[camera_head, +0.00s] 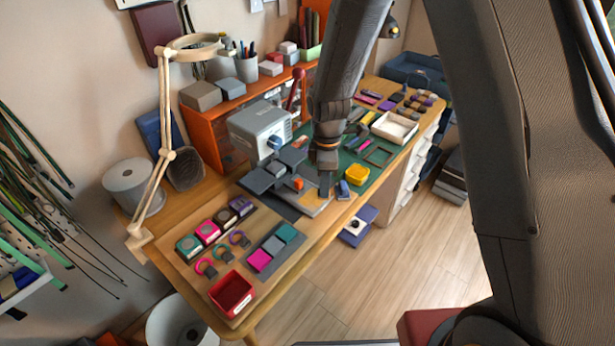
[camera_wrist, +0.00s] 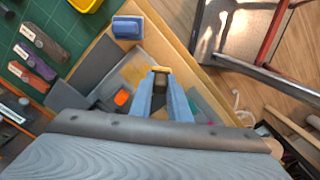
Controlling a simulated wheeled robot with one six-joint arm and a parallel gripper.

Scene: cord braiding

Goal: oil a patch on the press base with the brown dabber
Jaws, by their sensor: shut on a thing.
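My gripper (camera_head: 326,170) points down over the front edge of the work table. In the wrist view my gripper (camera_wrist: 161,92) is shut on the brown dabber (camera_wrist: 161,70), whose tan end shows between the fingertips. A grey plate with a yellowish patch (camera_wrist: 136,68) lies beside the dabber in the wrist view; it looks like the press base (camera_head: 312,205). Whether the dabber touches the plate I cannot tell. A grey press-like machine (camera_head: 260,130) with a red lever stands behind. A small orange block (camera_head: 298,184) sits by dark grey plates.
A blue block (camera_wrist: 127,27) and a yellow tray (camera_head: 357,175) are close to my gripper. A green mat (camera_head: 375,172) lies to the right. A red bin (camera_head: 232,293) and coloured pieces are at the front left. Open floor lies beyond the table's front edge.

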